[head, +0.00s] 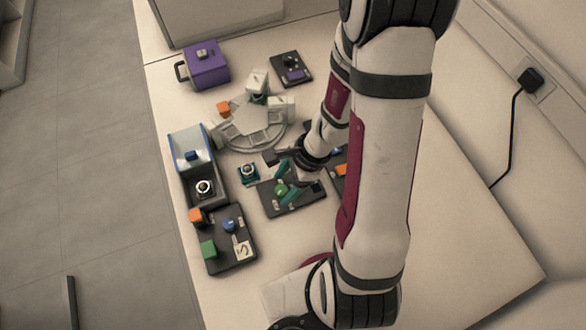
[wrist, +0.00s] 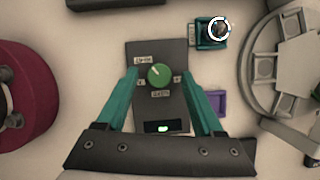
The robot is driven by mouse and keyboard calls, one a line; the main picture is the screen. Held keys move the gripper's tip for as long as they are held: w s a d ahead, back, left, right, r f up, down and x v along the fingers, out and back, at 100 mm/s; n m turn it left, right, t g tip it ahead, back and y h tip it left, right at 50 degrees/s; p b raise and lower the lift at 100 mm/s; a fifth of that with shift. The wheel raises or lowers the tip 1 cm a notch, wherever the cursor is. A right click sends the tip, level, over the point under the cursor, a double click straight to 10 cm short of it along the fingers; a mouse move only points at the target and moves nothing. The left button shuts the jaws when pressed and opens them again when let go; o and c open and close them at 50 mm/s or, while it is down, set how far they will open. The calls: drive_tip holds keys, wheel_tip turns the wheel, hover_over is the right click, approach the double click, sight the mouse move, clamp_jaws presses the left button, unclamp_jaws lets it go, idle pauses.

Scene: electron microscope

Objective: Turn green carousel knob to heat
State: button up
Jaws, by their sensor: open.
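The green carousel knob (head: 281,190) sits on a dark control plate (head: 305,196). In the wrist view the green knob (wrist: 160,75) is near the middle, with a pale pointer mark that seems to aim up and left. Small white labels surround it on the plate (wrist: 143,108); their text is too small to read surely. My gripper (head: 286,180) is open over the plate. In the wrist view the teal fingers of my gripper (wrist: 160,72) stand left and right of the knob, with a gap on each side. I cannot tell their exact height above it.
A small lit green display (wrist: 163,127) sits low on the plate. A teal holder (head: 248,173) and a grey round carousel (head: 262,140) stand beyond it. A dark panel (head: 222,262) with coloured blocks lies to the left. A purple box (head: 206,68) stands at the back.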

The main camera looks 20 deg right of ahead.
drive_tip(key=v, duration=1.5)
drive_tip(key=shift+a, duration=0.2)
